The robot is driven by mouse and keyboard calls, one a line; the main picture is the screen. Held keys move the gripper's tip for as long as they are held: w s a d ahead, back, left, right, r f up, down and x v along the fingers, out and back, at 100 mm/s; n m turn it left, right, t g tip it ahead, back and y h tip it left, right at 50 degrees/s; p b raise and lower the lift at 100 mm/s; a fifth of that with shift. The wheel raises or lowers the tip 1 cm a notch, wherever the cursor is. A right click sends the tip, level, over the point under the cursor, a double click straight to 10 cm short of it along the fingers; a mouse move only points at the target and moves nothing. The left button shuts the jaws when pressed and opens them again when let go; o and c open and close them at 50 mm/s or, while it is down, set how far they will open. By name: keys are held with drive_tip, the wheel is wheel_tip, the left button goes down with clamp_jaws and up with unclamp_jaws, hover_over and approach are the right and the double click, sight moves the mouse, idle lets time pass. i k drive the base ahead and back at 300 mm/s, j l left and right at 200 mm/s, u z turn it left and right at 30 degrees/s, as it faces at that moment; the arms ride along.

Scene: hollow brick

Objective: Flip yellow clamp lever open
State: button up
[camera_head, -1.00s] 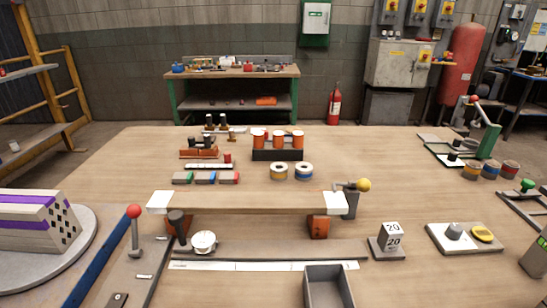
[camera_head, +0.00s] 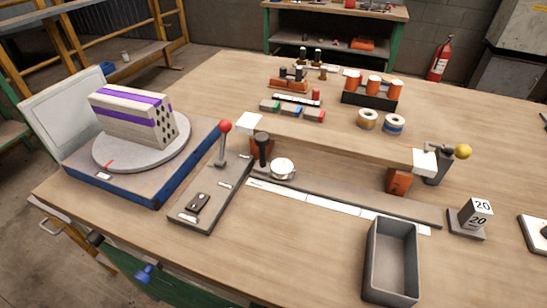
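The clamp lever with a yellow ball knob (camera_head: 463,151) stands at the right of the table. Its dark arm runs left from the knob to the top of a grey post (camera_head: 436,173). The post is beside a white block (camera_head: 424,162) and an orange-brown support (camera_head: 398,181) at the right end of a grey rail. The knob sits to the right of the post, with the arm lying roughly level. My gripper and arm show in neither view.
A red-knobbed lever (camera_head: 225,127) stands on a grey plate at the left. A hollow brick with purple bands (camera_head: 135,118) rests on a round turntable (camera_head: 112,157). An open grey bin (camera_head: 392,292) and a block marked 20 (camera_head: 475,213) stand front right. Bare tabletop lies front centre.

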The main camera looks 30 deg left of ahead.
sight(463, 152)
drive_tip(key=i+j+z, duration=0.1)
drive_tip(key=j+z, duration=1.1)
drive_tip(key=i+l, duration=0.05)
